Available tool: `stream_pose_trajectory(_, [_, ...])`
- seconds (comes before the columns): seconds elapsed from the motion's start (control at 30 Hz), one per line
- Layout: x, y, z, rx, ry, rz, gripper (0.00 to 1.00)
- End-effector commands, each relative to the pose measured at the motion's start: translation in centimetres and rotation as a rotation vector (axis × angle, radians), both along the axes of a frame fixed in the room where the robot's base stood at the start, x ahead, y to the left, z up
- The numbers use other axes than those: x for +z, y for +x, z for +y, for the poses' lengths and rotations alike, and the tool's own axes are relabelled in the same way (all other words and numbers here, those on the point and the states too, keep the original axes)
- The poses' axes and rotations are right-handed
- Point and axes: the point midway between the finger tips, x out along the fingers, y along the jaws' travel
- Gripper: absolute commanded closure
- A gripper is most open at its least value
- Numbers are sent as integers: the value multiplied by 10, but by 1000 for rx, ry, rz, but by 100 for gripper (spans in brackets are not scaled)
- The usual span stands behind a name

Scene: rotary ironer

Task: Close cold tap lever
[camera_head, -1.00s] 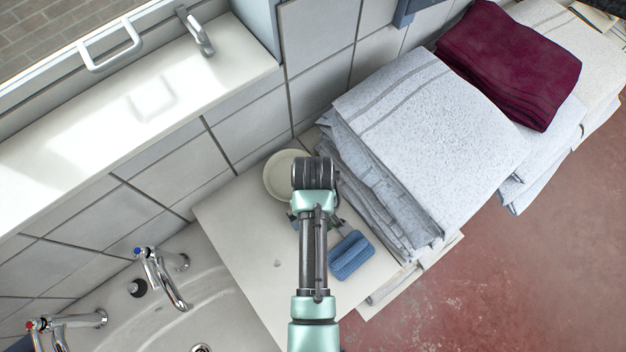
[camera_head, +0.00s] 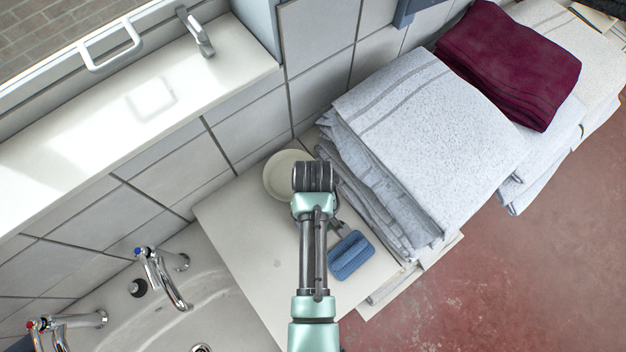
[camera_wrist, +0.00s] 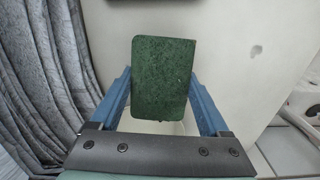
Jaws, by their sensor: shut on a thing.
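The cold tap (camera_head: 160,275), chrome with a blue mark on its lever (camera_head: 143,252), stands at the back of the white basin, lower left in the head view. From this angle I cannot tell whether the lever is open or shut. A second tap (camera_head: 60,322) with a red mark is farther left. My gripper (camera_wrist: 160,78) has blue fingers and is shut on a dark green pad in the wrist view. In the head view my arm hides most of the gripper, which is over the counter, right of the basin and apart from the cold tap.
A cream bowl (camera_head: 283,176) is at the back of the pale counter (camera_head: 240,225). A blue block-like thing (camera_head: 350,256) shows right of my arm. Stacked grey towels (camera_head: 430,130) stand close on the right. A window sill (camera_head: 120,105) runs above the tiled wall.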

Motion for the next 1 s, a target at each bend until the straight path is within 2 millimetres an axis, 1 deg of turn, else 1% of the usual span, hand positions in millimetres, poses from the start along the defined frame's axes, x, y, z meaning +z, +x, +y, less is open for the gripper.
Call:
stream_pose_trajectory(0.07, [3, 0, 0, 0, 0, -1, 80])
stream_pose_trajectory(0.17, [12, 1, 0, 0, -1, -3, 80])
stream_pose_trajectory(0.27, [28, 1, 0, 0, 0, -4, 80])
stream_pose_trajectory(0.5, [74, 1, 0, 0, 0, -6, 80])
stream_pose_trajectory(0.63, [91, 1, 0, 0, 0, -4, 80])
stream_pose_trajectory(0.77, [99, 1, 0, 0, 0, -1, 80])
stream_pose_trajectory(0.83, [98, 2, 0, -29, 0, 0, 80])
stream_pose_trajectory(0.93, [92, 5, 1, -123, 0, 0, 80])
stream_pose_trajectory(1.0, [88, 8, 1, -216, 1, -1, 80])
